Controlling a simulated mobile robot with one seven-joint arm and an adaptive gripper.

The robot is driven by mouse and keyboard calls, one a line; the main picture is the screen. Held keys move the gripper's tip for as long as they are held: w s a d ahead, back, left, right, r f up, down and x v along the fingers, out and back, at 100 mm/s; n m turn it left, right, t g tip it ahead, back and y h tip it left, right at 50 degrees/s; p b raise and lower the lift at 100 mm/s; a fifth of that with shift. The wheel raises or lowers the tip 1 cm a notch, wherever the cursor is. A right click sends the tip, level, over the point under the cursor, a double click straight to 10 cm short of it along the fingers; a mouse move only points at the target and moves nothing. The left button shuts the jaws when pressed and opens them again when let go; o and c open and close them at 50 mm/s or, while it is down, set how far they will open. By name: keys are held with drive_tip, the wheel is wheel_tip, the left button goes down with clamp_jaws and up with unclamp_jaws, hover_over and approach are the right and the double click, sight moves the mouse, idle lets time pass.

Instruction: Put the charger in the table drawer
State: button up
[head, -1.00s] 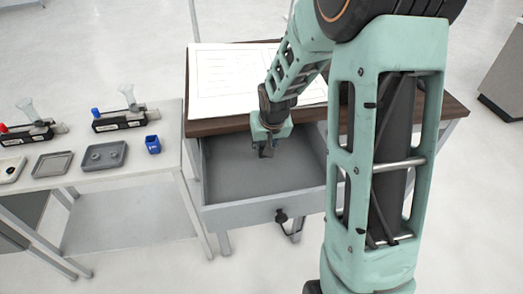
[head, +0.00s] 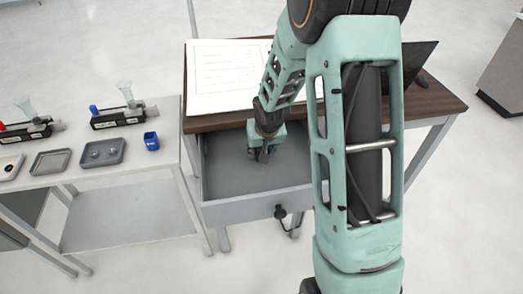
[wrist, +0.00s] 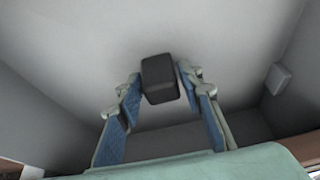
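The charger is a small black block (wrist: 159,79) between my fingertips in the wrist view. My gripper (wrist: 160,80) appears shut on it, with its blue-padded fingers close along both sides. The table drawer (head: 225,178) is pulled open, with a grey floor and a dark knob on its front. In the head view my gripper (head: 262,154) points down inside the drawer opening, towards the back. The charger is hard to make out there. The wrist view shows the drawer's pale floor (wrist: 230,55) behind the charger; whether they touch is unclear.
The brown table (head: 440,100) bears a large white sheet (head: 222,75) and a dark laptop (head: 418,60). A pale side table (head: 165,115) at left holds grey trays (head: 103,153), a blue cup (head: 151,141) and small apparatus. The drawer's front and left floor are clear.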

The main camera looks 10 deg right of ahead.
drive_tip(key=shift+o, duration=0.9)
drive_tip(key=shift+r, duration=0.45)
drive_tip(key=v, duration=1.1)
drive_tip(key=shift+s+r+p, duration=0.15)
drive_tip(key=shift+s+p, duration=0.1)
drive_tip(key=shift+p, duration=0.2)
drive_tip(key=shift+w, duration=0.1)
